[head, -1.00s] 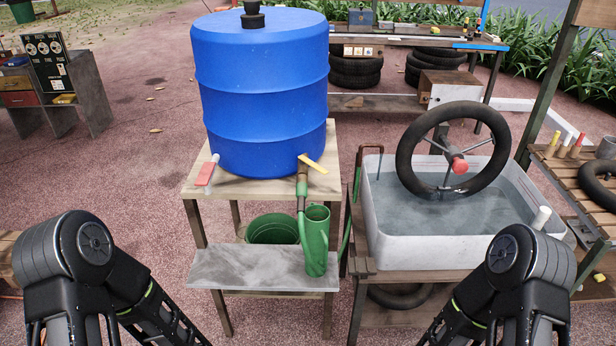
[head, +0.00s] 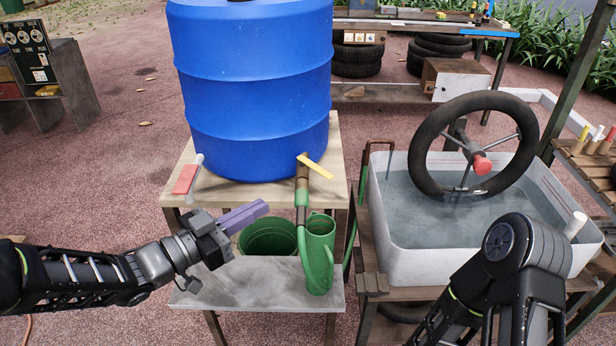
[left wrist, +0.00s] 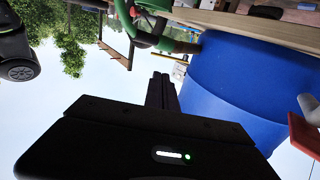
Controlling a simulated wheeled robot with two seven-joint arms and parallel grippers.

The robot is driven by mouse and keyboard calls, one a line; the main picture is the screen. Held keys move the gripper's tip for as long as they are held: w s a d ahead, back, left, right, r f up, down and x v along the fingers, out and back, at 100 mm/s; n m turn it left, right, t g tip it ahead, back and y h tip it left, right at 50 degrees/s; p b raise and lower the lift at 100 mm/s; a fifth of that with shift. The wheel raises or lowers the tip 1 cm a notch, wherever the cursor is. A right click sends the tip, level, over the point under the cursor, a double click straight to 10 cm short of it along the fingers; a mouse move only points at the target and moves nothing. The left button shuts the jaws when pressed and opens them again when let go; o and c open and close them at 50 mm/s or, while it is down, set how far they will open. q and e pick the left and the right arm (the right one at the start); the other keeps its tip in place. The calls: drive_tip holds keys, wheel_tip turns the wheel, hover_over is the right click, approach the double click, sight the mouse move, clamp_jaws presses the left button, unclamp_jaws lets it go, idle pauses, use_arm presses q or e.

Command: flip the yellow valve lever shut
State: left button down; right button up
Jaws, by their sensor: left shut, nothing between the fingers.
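The yellow valve lever (head: 316,165) sits on the tap low on the front of the blue barrel (head: 255,90). It points out to the right and slopes down. Below it a pipe (head: 302,190) leads down to the green watering can (head: 319,255). My left gripper (head: 262,208) is shut and empty, in front of the barrel stand, lower than the lever and to its left.
The white water tub (head: 425,262) with a wheel (head: 420,150) stands to the right.

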sight(320, 174)
use_arm(q)
drive_tip(key=shift+w, duration=0.1)
drive_tip(key=shift+w+d, duration=0.1)
drive_tip(key=shift+d, duration=0.05)
drive_tip(key=x, duration=1.3)
drive_tip(key=shift+w+d+f+p, duration=0.1)
drive_tip(key=shift+w+d+p, duration=0.15)
drive_tip(key=shift+p, duration=0.1)
use_arm(e)
drive_tip(key=shift+r, duration=0.35)
